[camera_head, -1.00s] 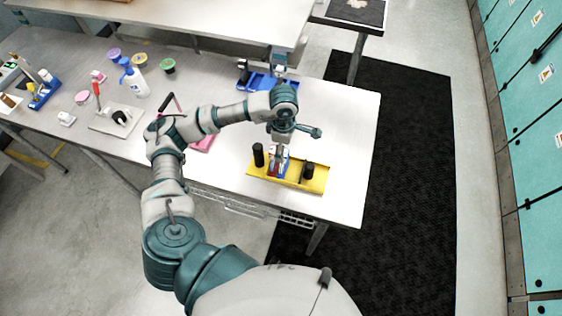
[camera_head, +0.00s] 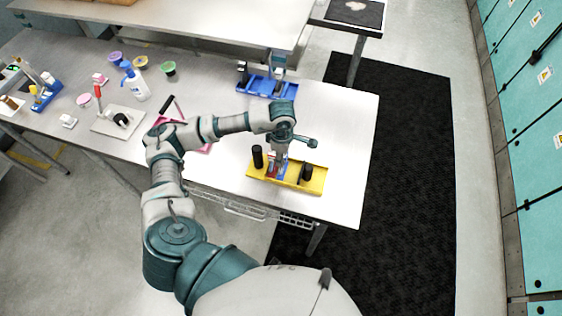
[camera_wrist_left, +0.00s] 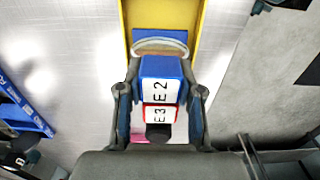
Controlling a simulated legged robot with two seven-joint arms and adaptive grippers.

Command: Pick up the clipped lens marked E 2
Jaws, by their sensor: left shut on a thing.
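The clipped lens marked E 2 (camera_wrist_left: 160,70), with a blue body and a white label, is between the fingers of my left gripper (camera_wrist_left: 160,82) in the left wrist view. My left gripper is shut on it. A red-bodied piece marked E 3 (camera_wrist_left: 160,115) sits right beside it, nearer the palm side of the picture. In the head view my left gripper (camera_head: 277,160) points down over the yellow tray (camera_head: 312,183), and the fingertips and labels are too small to read. My right gripper is not in view.
A blue tray (camera_head: 268,85) lies behind my wrist. The table's right edge is close by.

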